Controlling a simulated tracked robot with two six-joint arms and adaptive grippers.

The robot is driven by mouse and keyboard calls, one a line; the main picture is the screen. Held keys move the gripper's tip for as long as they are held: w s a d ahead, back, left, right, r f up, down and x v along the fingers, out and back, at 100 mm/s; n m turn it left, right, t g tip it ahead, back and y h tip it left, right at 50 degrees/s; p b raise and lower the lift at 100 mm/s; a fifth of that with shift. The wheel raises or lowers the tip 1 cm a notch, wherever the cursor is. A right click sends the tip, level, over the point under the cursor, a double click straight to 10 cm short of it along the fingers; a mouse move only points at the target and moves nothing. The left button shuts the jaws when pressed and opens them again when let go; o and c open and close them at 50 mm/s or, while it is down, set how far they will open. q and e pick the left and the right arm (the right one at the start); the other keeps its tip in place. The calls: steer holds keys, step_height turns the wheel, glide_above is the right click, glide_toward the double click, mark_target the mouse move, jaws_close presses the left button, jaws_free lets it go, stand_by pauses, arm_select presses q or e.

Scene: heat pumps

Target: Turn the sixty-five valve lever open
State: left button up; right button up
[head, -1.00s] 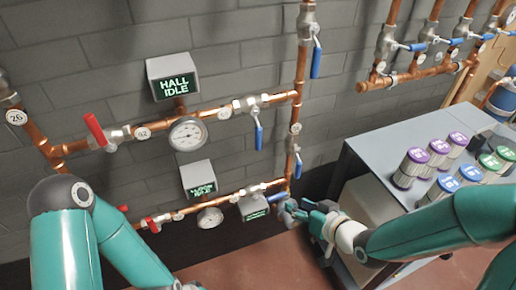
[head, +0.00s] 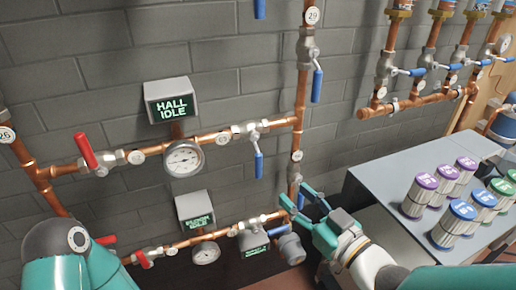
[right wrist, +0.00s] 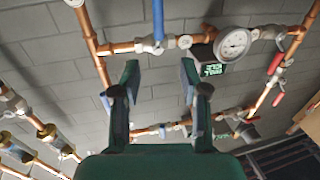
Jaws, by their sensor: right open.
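No tag reading 65 is legible, so I cannot tell which valve is the sixty-five one. The blue levers include one on the vertical pipe (head: 317,86), one on the upper row (head: 258,163) and one at the right end of the lower row (head: 279,230). My right gripper (head: 293,194) is open and empty, near the lower vertical pipe, above the lower blue lever in the picture. In the right wrist view my open fingers (right wrist: 159,75) have a hanging blue lever (right wrist: 158,20) beyond and above the gap between them. My left gripper is out of view.
Red levers (head: 86,150) sit at the left on both rows. A gauge (head: 184,158) and a HALL IDLE display (head: 172,100) are at the upper row. A grey cabinet (head: 382,172) with several lidded canisters stands right. More valves (head: 390,68) line the upper right.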

mark_target(261, 162)
steer(key=p+x, duration=0.7)
steer(key=x, duration=0.7)
steer(key=shift+w, duration=0.45)
steer(key=shift+c, duration=0.3)
jaws_close()
